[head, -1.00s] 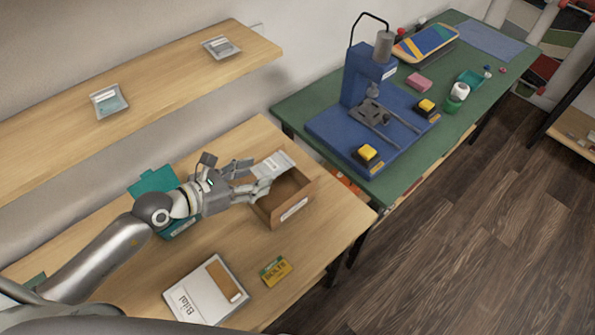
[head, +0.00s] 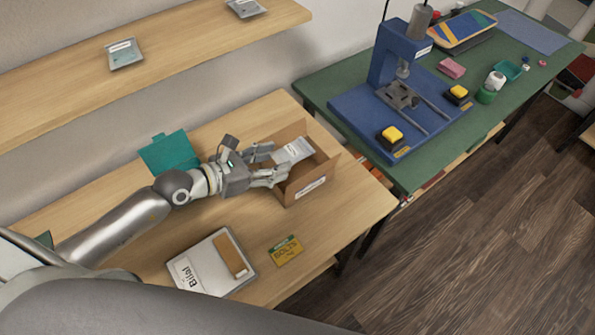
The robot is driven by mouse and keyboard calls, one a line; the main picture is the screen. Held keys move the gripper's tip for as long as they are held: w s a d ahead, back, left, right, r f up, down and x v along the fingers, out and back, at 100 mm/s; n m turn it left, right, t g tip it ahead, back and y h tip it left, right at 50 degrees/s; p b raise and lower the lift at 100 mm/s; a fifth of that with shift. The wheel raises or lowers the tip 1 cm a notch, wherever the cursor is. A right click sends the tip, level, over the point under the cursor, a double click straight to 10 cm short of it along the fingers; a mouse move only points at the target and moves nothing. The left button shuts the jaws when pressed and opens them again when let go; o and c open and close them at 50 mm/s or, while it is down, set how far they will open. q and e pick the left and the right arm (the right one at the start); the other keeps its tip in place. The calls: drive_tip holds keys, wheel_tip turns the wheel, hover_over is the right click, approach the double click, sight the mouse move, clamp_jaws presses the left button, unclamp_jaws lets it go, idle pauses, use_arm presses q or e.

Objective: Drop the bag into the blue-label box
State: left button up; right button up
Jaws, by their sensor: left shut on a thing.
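The silvery bag (head: 294,150) with a pale label is in my left gripper (head: 279,164), which is shut on it. The bag is at the mouth of an open brown cardboard box (head: 316,189). Its lower end appears to reach inside the walls, but I cannot tell if it touches the bottom. The box has a pale label on its front; no blue shows clearly on it. My right gripper is not in view.
A teal open-lidded box (head: 168,152) stands behind my left arm, partly hidden. A white "Bifal" box (head: 200,270) and a yellow bolts packet (head: 286,250) lie in front. Two bags (head: 125,54) lie on the shelf. A blue press (head: 370,110) stands on the green table.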

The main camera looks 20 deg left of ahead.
use_arm(q)
drive_tip(key=o, duration=1.1)
drive_tip(key=v, duration=1.2)
drive_tip(key=shift+r, duration=0.1)
idle(0.6)
